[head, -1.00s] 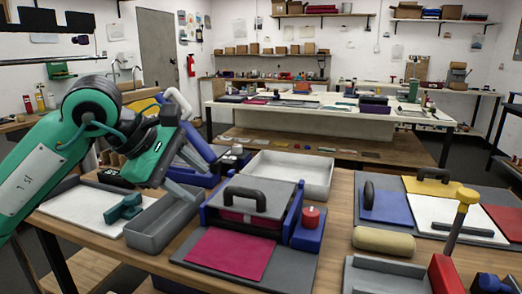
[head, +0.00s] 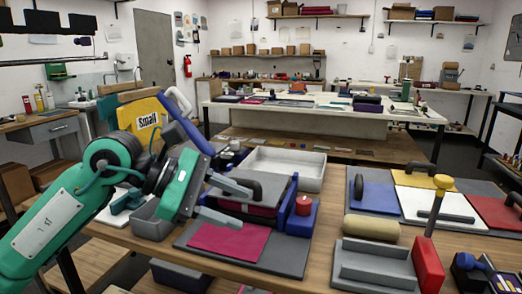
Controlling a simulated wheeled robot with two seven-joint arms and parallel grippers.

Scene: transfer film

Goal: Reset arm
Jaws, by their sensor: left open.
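My left gripper (head: 244,208) reaches in from the left on a green arm. Its two grey fingers are apart with nothing visible between them. They hang in front of a grey and blue press (head: 290,207) with a black handle, partly hiding it. Whether the fingers touch the press cannot be told. My right gripper is not in view.
A white tray (head: 300,166) lies behind. Blue, white and red panels lie on a grey board (head: 405,216) at right, near a tan roll (head: 371,227) and a grey tray (head: 375,265). A yellow "Small" panel (head: 146,121) stands behind my arm.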

